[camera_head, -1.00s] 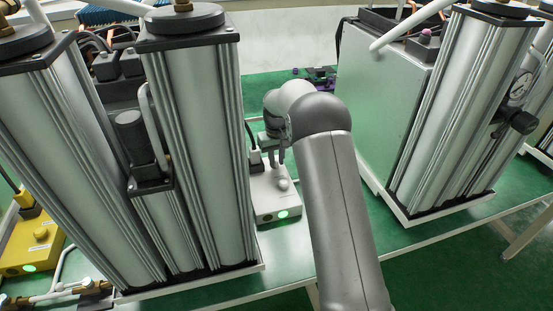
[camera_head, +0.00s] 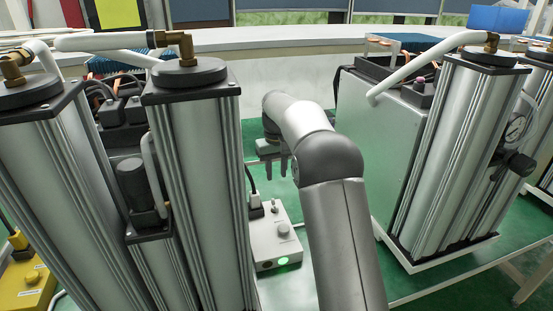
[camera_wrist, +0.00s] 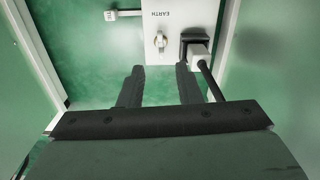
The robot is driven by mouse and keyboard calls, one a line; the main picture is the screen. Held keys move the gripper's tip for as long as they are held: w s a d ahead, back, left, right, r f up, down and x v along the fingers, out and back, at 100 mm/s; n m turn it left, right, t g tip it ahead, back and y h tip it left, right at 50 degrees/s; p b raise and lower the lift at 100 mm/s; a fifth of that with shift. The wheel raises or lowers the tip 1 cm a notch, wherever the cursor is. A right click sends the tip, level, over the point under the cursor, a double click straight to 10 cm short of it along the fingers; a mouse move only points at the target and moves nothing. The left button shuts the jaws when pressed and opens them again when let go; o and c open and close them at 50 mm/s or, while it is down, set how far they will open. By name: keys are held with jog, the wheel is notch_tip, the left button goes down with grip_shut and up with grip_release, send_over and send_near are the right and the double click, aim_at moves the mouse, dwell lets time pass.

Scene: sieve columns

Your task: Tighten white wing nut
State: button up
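The white wing nut (camera_wrist: 160,42) sits on the face of a white box (camera_wrist: 178,12), beside the word EARTH in the wrist view. In the head view the box (camera_head: 268,240) stands on the green bench, with a small post (camera_head: 275,204) on it that may be the nut; it is too small to be sure. My gripper (camera_head: 276,168) is above and behind the box. In the wrist view its two fingers (camera_wrist: 160,72) are apart with nothing between them, and the nut appears just beyond their tips, roughly centred.
A black socket with a white plug and cable (camera_wrist: 198,50) is right of the nut, near the right finger. Tall metal columns (camera_head: 205,180) stand close to the left of the box. Another column unit (camera_head: 455,160) stands right. Green bench shows between them.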

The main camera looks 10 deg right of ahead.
jog(key=shift+r, duration=2.25)
jog(key=s+a+r+p, duration=0.1)
jog(key=s+r, duration=0.1)
jog(key=s, duration=1.6)
jog(key=s+f, duration=0.3)
jog(key=s, duration=0.8)
jog(key=s+f+m, duration=0.1)
jog(key=s+f, duration=0.3)
jog(key=s, duration=0.8)
jog(key=shift+a+f, duration=0.2)
jog(key=shift+f, duration=0.1)
